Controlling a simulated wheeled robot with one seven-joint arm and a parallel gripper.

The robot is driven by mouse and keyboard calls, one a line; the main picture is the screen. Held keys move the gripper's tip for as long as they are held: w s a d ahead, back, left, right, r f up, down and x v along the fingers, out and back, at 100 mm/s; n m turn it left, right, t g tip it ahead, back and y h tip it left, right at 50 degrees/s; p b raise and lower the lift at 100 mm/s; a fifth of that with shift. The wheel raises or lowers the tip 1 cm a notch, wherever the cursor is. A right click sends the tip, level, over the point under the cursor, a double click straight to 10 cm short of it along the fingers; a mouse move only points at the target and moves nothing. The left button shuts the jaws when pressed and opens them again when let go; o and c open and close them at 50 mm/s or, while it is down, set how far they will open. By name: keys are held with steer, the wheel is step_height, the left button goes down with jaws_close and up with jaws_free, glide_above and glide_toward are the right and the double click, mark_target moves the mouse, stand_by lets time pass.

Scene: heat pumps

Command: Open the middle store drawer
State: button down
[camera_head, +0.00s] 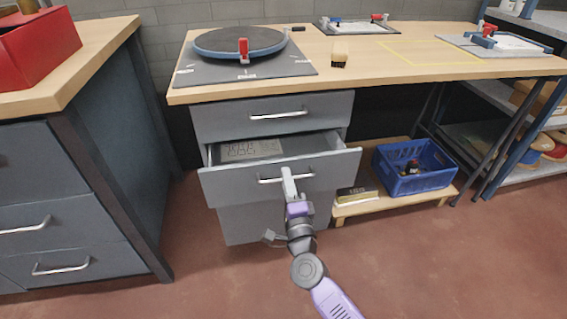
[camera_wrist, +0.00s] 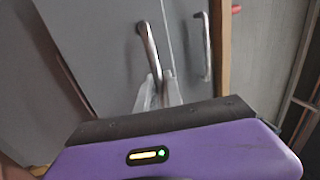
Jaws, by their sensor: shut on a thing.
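The middle store drawer (camera_head: 230,184) is partly pulled out from the grey drawer unit under the bench. A printed sheet or tray (camera_head: 252,149) shows inside it. My gripper (camera_head: 289,178) is shut on the drawer's bar handle (camera_head: 269,181), near its middle. The lower drawer front (camera_head: 235,226) is below, partly hidden by my arm.
A blue crate (camera_head: 415,182) stands on a low wooden shelf to the right, beside a dark box (camera_head: 356,194). Another cabinet (camera_head: 60,190) stands at the left. The red floor in front is clear. A turntable (camera_head: 240,43) sits on the bench.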

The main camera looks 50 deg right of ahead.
steer(key=r+p+v, duration=0.3)
steer(key=v, duration=1.3)
steer(key=shift+s+a, duration=0.15)
steer(key=shift+a, duration=0.05)
steer(key=c, duration=1.8)
jaws_free()
steer(key=shift+o, duration=0.2)
steer(key=p+v, duration=0.1)
steer(key=v, duration=0.6)
steer(key=shift+s+a, duration=0.25)
steer(key=shift+s, duration=0.05)
steer(key=shift+f, duration=0.15)
